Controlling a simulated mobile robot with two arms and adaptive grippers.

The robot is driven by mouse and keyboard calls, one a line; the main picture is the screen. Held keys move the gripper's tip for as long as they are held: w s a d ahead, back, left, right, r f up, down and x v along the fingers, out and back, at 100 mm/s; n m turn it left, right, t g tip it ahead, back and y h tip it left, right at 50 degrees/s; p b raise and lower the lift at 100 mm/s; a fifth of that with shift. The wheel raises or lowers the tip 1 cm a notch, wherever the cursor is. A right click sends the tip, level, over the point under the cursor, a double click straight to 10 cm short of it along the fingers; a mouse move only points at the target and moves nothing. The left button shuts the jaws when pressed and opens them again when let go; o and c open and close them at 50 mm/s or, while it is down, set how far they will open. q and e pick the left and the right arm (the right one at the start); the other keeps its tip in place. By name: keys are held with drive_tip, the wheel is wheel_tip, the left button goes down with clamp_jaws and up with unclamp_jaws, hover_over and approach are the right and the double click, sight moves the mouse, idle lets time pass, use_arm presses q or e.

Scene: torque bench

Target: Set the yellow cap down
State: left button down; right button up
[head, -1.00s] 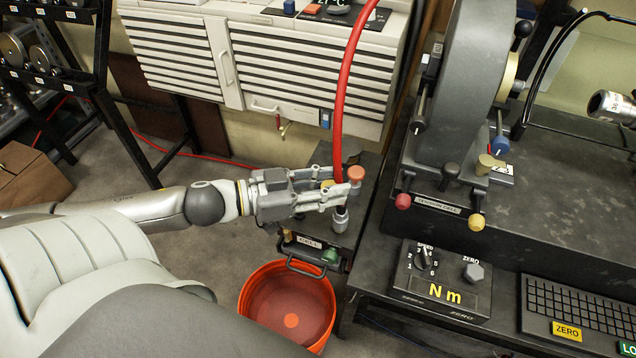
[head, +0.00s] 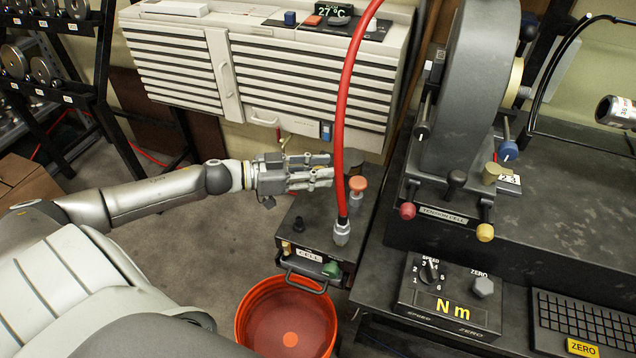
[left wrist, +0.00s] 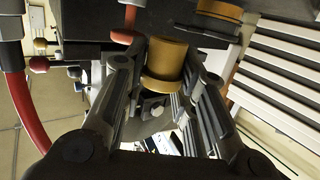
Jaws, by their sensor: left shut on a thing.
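The yellow cap (left wrist: 167,62) shows in the left wrist view as a short ochre cylinder between the two fingers of my left gripper (left wrist: 165,72). In the head view my left gripper (head: 322,173) is shut on it, and its fingers hide the cap there. In that view the fingers point right, over the back part of the dark cell box (head: 312,236), just left of the red hose. Whether the fingers touch the hose I cannot tell. My right gripper is not in view.
The red hose (head: 342,110) runs down to a metal fitting on the box. An orange-topped knob (head: 358,184) stands behind the fitting. An orange bucket (head: 287,318) is below in front. The tension cell machine (head: 450,130) and Nm panel (head: 447,300) are right.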

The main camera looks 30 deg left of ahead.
sight(315, 192)
use_arm(q)
drive_tip(key=shift+w+a+f, duration=0.3)
drive_tip(key=shift+a+f, duration=0.05)
drive_tip(key=shift+f, duration=0.2)
drive_tip(key=shift+w+a+f, duration=0.1)
drive_tip(key=shift+w+f, duration=0.05)
drive_tip(key=shift+f, duration=1.6)
drive_tip(key=shift+f, duration=0.15)
drive_tip(key=c, duration=1.2)
unclamp_jaws()
drive_tip(key=shift+o, duration=0.2)
drive_tip(key=shift+r, duration=0.2)
drive_tip(key=shift+s+a+f, duration=0.1)
drive_tip(key=shift+s+a, duration=0.15)
drive_tip(key=shift+s, duration=0.05)
drive_tip(key=v, duration=1.1)
drive_tip(key=shift+p, duration=0.35)
